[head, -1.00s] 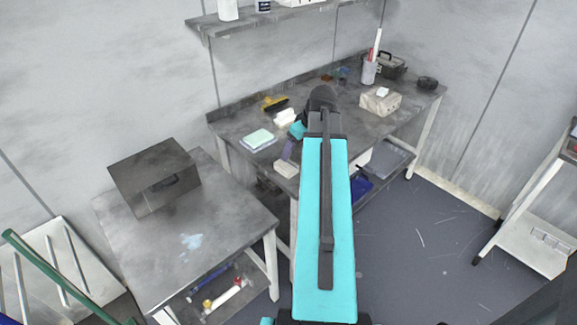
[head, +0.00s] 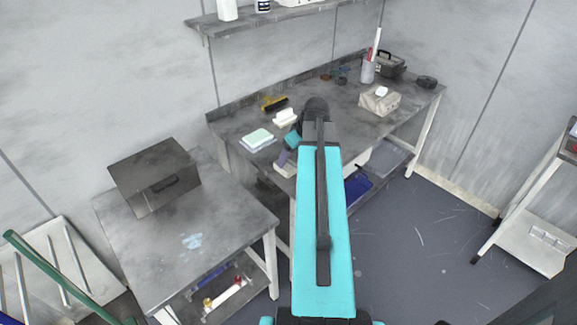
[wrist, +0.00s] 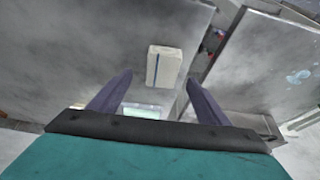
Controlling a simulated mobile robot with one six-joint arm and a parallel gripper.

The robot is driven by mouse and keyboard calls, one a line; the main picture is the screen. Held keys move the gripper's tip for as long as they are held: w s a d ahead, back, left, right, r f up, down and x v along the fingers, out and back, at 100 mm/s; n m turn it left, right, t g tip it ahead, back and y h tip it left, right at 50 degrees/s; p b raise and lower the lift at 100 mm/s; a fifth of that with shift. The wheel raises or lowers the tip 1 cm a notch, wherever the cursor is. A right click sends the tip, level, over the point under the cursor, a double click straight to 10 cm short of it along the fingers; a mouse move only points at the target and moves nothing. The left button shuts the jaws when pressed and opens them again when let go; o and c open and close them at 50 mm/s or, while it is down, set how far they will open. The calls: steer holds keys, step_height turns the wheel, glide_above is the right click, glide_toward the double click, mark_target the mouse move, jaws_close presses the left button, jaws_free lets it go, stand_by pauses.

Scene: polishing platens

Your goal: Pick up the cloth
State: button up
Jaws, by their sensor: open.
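The cloth looks like a folded off-white block with a dark blue stripe (wrist: 164,66). It lies flat on the grey bench near its front edge; in the head view the cloth (head: 285,169) is partly covered by my gripper and arm. My gripper (head: 284,157) is above it, with one purple finger showing. In the wrist view my gripper (wrist: 159,77) has its two purple fingers wide apart, with nothing between them. The cloth shows beyond the fingertips, roughly centred between them, and looks apart from them.
A mint-green pad stack (head: 258,140), a white block (head: 285,117) and a yellow-handled brush (head: 273,103) lie behind on the bench. A tissue box (head: 380,101) is to the right. A lower table (head: 235,225) with a dark box (head: 154,178) stands left, across a gap.

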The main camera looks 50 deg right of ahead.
mark_target(286, 164)
steer(key=shift+a+p+x, duration=0.2)
steer(key=shift+p+x, duration=0.3)
steer(key=shift+x, duration=2)
steer(key=shift+r, duration=0.1)
steer(key=shift+c, duration=0.4)
steer(key=c, duration=1.1)
